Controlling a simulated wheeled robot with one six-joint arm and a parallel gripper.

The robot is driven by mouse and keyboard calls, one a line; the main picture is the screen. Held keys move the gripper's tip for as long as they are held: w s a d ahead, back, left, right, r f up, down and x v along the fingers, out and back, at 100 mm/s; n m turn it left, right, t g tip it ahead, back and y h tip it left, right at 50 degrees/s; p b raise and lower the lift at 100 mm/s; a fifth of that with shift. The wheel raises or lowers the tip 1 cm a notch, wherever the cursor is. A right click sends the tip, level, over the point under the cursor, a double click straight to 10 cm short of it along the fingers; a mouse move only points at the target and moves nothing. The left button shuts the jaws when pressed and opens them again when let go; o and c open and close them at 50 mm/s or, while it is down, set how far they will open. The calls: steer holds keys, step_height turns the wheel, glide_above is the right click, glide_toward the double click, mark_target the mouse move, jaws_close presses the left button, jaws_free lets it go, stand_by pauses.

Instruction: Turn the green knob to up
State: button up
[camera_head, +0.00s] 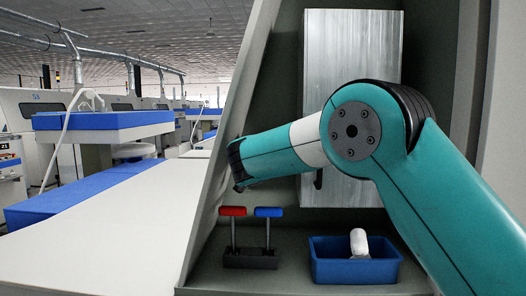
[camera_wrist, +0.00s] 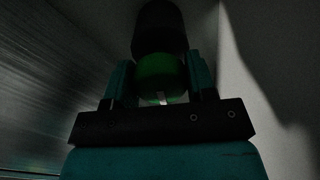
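In the wrist view the green knob (camera_wrist: 160,72) sits between the two teal fingers of my gripper (camera_wrist: 162,84). A finger lies close along each side of it, with no clear gap, so my gripper looks shut on it. A dark round part (camera_wrist: 160,28) lies just beyond the knob. In the head view my arm reaches left, and neither the knob nor my fingers can be seen there.
A brushed metal panel (camera_head: 350,50) stands behind my arm. Below are a black stand (camera_head: 250,260) with a red-topped lever (camera_head: 232,211) and a blue-topped lever (camera_head: 269,212), and a blue bin (camera_head: 335,272) holding a white object (camera_head: 359,242). A slanted grey side wall (camera_head: 215,165) is close on the left.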

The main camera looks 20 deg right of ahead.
steer(key=shift+f+n+b, duration=0.2)
steer(key=shift+n+b, duration=0.6)
steer(key=shift+n, duration=0.2)
steer(key=n, duration=0.2)
steer(key=shift+r+n+b, duration=0.2)
steer(key=shift+n+b, duration=0.15)
steer(key=shift+n, duration=0.05)
steer(key=o, duration=0.9)
steer(key=shift+s, duration=0.1)
steer(key=b+v, duration=0.8)
steer(key=v, duration=0.9)
steer(key=shift+s, duration=0.15)
